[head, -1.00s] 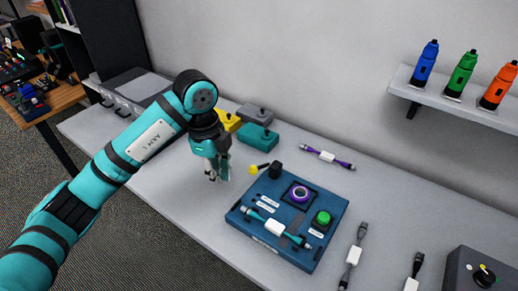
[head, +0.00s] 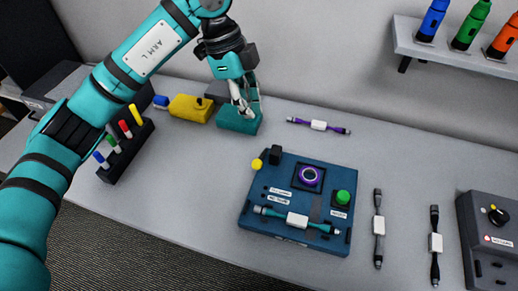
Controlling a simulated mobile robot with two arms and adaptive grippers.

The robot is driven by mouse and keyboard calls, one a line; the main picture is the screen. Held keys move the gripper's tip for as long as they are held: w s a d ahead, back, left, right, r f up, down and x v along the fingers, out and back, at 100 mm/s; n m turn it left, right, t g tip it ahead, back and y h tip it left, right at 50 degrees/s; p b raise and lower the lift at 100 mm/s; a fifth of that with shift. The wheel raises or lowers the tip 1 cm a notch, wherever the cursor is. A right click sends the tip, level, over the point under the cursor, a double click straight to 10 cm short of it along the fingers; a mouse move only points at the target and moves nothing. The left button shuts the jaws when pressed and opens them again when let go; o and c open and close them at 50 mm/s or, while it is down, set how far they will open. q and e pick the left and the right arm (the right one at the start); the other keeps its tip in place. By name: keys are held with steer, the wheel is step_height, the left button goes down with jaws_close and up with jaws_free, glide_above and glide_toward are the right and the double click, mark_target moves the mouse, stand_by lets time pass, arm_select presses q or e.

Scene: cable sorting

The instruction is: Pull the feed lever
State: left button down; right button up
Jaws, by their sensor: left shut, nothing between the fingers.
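The blue device panel (head: 282,180) lies on the table. At its back left corner is a black block (head: 275,154) with a short lever ending in a yellow knob (head: 257,164); I take this as the feed lever. The panel also carries a purple ring (head: 308,175), a green button (head: 343,197) and a teal cable with a white middle (head: 297,220) across its front. My left gripper (head: 246,113) is shut and empty, behind and slightly left of the lever, apart from it. It appears in front of or above a teal box (head: 238,122). My right gripper is not in view.
A yellow box (head: 190,107) stands left of the teal box. A black rack (head: 128,150) holds several coloured pens. A purple cable (head: 319,125) lies behind the panel; two dark cables (head: 378,228) (head: 435,243) lie right of it. A grey control box (head: 487,240) stands far right.

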arm_select(q)
steer(key=f, duration=0.1)
steer(key=p, duration=0.3)
glide_above(259, 162)
steer(key=f, duration=0.6)
steer(key=shift+w+a+f, duration=0.1)
steer(key=shift+w+a, duration=0.1)
steer(key=shift+w, duration=0.2)
steer(key=x, duration=0.1)
steer(key=p+x, duration=0.1)
steer(key=x, duration=0.1)
steer(key=a+x, duration=0.1)
steer(key=x, duration=0.1)
steer(key=shift+f, duration=0.2)
steer(key=shift+f+p, duration=0.3)
steer(key=shift+f, duration=0.3)
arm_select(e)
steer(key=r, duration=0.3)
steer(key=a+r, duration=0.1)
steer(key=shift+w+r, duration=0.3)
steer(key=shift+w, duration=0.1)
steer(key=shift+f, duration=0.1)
